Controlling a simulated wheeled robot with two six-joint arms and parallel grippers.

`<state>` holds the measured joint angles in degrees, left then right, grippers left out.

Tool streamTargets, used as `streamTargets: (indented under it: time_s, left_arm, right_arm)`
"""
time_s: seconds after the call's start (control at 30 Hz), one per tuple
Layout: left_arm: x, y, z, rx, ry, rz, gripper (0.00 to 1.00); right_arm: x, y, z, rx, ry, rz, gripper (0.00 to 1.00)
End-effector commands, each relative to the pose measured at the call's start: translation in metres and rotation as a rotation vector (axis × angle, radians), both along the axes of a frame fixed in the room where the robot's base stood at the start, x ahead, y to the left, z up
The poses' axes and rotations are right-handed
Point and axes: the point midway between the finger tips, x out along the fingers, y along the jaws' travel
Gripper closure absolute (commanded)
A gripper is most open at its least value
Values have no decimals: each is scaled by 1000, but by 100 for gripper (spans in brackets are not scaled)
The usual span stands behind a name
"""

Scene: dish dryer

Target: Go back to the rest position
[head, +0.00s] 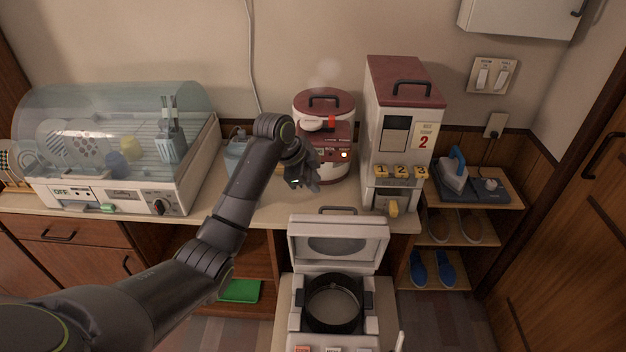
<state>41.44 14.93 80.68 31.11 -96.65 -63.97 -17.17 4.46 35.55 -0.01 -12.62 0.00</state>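My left gripper (303,168) is at the end of my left arm, which comes in from the lower left and reaches over the counter. It hangs in front of the red and white rice cooker (335,165) at the back of the counter. I cannot tell whether its fingers are open or shut, and no held object is clear. My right gripper is not in view. The dish dryer (110,190) stands on the counter at the left, its clear cover down over plates, cups and a cutlery holder (171,146).
A tall white dispenser (397,140) with a red top stands right of the cooker. An open-lidded appliance with a black round pot (334,303) stands in front. A blue iron (453,172) sits on the shelf at right. A grey-blue container (236,158) is partly behind my arm.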

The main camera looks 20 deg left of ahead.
Motion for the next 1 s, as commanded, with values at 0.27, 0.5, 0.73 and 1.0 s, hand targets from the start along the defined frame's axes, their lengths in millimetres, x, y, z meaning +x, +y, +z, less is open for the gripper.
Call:
streamTargets:
  time_s: [0.27,0.5,0.73,1.0]
  left_arm:
    - [-1,0,-3,0,2,5,81]
    - [-47,14,-55,-10,55,162,81]
    - [-135,36,-118,-30,116,447,81]
    - [-249,61,-154,-57,161,798,81]
  right_arm:
    - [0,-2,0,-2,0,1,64]
    - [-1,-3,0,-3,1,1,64]
    - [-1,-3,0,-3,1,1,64]
    - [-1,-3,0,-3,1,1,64]
